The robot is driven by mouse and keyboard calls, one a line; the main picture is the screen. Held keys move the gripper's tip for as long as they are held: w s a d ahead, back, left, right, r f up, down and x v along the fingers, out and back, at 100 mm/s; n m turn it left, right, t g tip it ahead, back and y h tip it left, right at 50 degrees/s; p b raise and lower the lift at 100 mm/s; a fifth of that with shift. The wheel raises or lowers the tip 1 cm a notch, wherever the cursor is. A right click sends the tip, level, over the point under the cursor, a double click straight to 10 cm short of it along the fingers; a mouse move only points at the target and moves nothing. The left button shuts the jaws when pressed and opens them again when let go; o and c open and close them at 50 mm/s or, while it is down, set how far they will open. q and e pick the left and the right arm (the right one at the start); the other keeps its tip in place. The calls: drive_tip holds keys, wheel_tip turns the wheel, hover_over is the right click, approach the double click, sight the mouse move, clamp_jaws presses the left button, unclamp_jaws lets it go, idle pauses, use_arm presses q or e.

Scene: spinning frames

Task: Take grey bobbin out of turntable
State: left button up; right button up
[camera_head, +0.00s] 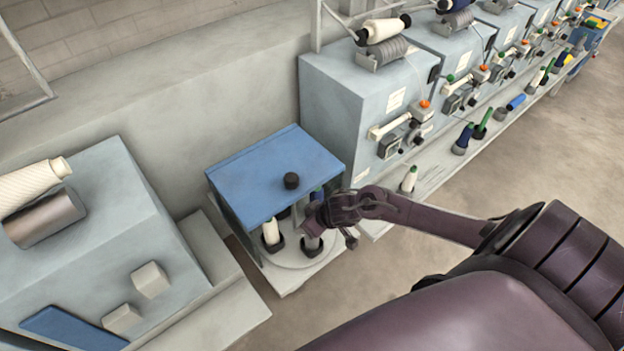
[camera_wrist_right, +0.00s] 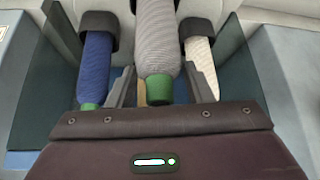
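The turntable (camera_head: 292,258) is a round pale plate under a blue-topped box with a black knob. The grey bobbin (camera_wrist_right: 158,45) has a green tip and stands in the middle of the right wrist view. In the head view the grey bobbin (camera_head: 312,243) shows in a dark holder, partly hidden by my right gripper (camera_head: 318,217). In the right wrist view my right gripper (camera_wrist_right: 162,92) is open, with one finger on each side of the bobbin's green-tipped end and small gaps visible. My left gripper is not in view.
A white bobbin (camera_head: 271,232) and a blue bobbin (camera_wrist_right: 96,65) stand on either side of the grey one, close to the fingers. The blue top (camera_head: 270,172) overhangs the turntable. Spinning machines (camera_head: 350,100) stand to the right; a grey machine (camera_head: 100,230) is left.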

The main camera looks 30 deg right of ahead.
clamp_jaws()
